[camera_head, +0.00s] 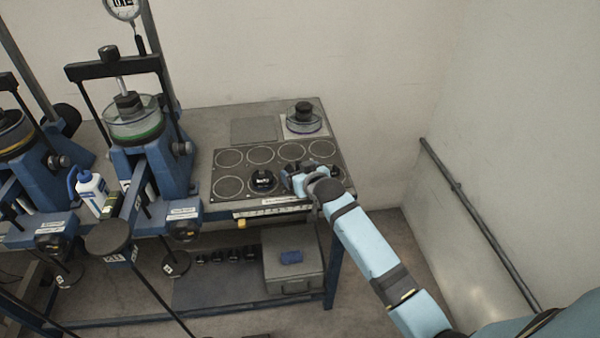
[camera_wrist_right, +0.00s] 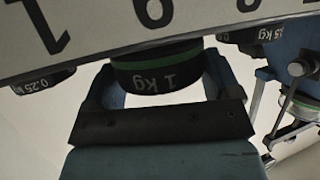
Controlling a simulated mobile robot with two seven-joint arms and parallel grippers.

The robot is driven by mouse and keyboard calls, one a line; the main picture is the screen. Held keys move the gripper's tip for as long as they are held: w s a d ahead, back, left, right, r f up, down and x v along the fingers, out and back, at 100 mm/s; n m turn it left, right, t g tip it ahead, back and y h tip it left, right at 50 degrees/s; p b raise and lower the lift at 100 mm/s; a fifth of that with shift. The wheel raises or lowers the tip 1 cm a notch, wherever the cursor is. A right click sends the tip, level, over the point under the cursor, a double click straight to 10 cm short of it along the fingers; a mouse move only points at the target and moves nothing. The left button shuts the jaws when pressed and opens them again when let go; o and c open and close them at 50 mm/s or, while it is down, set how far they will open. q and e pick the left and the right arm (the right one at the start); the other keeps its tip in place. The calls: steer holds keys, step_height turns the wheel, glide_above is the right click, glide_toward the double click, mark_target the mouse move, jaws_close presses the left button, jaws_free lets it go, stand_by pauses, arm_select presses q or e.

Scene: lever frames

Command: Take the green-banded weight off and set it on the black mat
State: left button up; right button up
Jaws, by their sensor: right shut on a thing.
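The green-banded weight (camera_wrist_right: 155,78) is a black disc marked 1 kg with a green stripe. In the right wrist view it sits between the two fingers of my right gripper (camera_wrist_right: 157,90), which is shut on it. Its label appears upside down there, and a pale numbered strip (camera_wrist_right: 110,25) cuts across its upper part. In the head view my right gripper (camera_head: 291,174) is low at the right half of the dark ringed mat (camera_head: 245,169); the held weight is hard to make out. Another black weight (camera_head: 263,181) stands in a ring beside the gripper. My left gripper is out of view.
Blue lever frames (camera_head: 150,165) stand left of the mat. A clear dish with a black knob (camera_head: 303,120) sits behind it, beside a plain grey square (camera_head: 254,131). Black weights marked 0.25 kg (camera_wrist_right: 40,80) and ending in 5 kg (camera_wrist_right: 250,38) flank the gripper closely.

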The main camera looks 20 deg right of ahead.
steer(key=shift+f, duration=0.25)
stand_by(0.4)
steer(key=o, duration=1.2)
steer(key=shift+f, duration=0.15)
steer(key=v, duration=1.4)
steer(key=shift+r, duration=0.25)
steer(key=s+a+f+n+g+y+p, duration=0.1)
steer(key=s+a+f+p, duration=0.1)
steer(key=s, duration=0.5)
steer(key=s+a+f+y+p, duration=0.1)
steer(key=s+a+f+p, duration=0.1)
steer(key=s+a+p, duration=0.2)
steer(key=s+a+f+n+g+p, duration=0.1)
steer(key=s+a+f+p, duration=0.2)
steer(key=s, duration=0.8)
steer(key=shift+n+g+y+p, duration=0.3)
steer(key=shift+y+p, duration=0.1)
steer(key=shift+p, duration=0.45)
